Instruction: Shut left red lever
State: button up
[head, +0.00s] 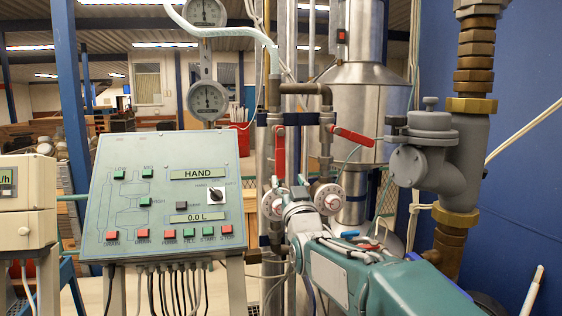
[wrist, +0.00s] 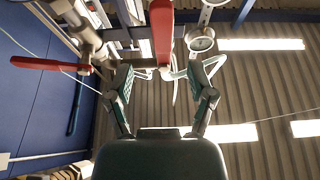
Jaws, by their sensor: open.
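The left red lever (head: 280,150) hangs straight down from its valve on the left pipe. In the wrist view, which looks upward, the same lever (wrist: 161,32) appears at the top centre, beyond the gap between the fingers. The right red lever (head: 353,137) points right and slightly down from its pipe; it also shows at the left of the wrist view (wrist: 48,64). My gripper (wrist: 160,74) is open, with a finger on each side and nothing between the pads. In the head view my arm reaches to just below the left lever, and its fingers are hard to make out.
Two round dials (head: 271,204) (head: 327,198) sit below the levers, close to my wrist. A control panel (head: 167,195) stands left. A grey valve body (head: 436,150) on a thick pipe stands right, before a blue wall (head: 530,120). Pressure gauges (head: 207,100) hang above left.

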aim_at(281, 163)
jog(key=x, duration=0.7)
jog(key=shift+a+f, duration=0.15)
jog(key=shift+a, duration=0.2)
jog(key=shift+w+r, duration=0.3)
jog(key=shift+w, duration=0.25)
grip_shut()
